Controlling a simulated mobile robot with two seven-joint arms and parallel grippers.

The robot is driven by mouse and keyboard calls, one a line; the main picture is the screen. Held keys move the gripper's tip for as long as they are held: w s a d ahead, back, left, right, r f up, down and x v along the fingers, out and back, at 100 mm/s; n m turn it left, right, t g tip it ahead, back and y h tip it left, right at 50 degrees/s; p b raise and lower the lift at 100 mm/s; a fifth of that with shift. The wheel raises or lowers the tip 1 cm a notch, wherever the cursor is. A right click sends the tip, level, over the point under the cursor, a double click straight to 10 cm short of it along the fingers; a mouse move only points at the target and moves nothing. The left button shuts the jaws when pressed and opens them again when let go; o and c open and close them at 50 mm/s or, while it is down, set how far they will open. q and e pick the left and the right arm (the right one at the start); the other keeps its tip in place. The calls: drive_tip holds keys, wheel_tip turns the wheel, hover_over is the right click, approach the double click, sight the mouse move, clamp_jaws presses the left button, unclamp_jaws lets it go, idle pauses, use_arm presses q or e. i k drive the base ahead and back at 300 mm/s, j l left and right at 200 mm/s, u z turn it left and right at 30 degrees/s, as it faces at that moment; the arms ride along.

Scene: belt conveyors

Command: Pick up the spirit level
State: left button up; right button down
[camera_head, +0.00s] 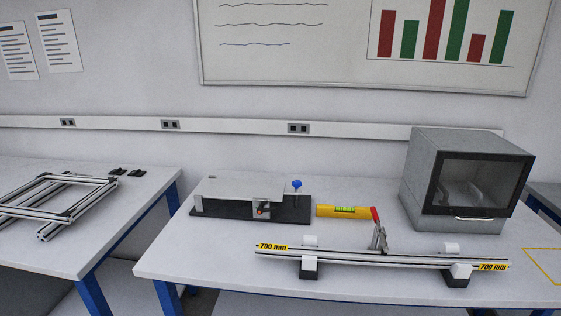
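The spirit level (328,211) is a short yellow bar with a green vial in its middle. It lies flat on the white worktable (200,262), behind the long aluminium profile (340,256) with yellow 700 mm labels. Its left end is close to the grey fixture with a dark base (232,212). Its right end is close to the red handle of a metal toggle clamp (379,240); I cannot tell whether they touch. Neither of my grippers is in view.
A grey box machine with a dark window (428,168) stands at the table's right rear. The profile rests on dark and white supports (309,267) along the front. A second table (130,208) at left holds an aluminium frame (60,196). The table's front left is clear.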

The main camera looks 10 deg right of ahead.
sight(321, 209)
drive_tip(key=j, duration=0.5)
drive_tip(key=i+j+u, duration=0.1)
drive_tip(key=j, duration=0.35)
drive_tip(key=i+j, duration=0.15)
drive_tip(key=j, duration=0.3)
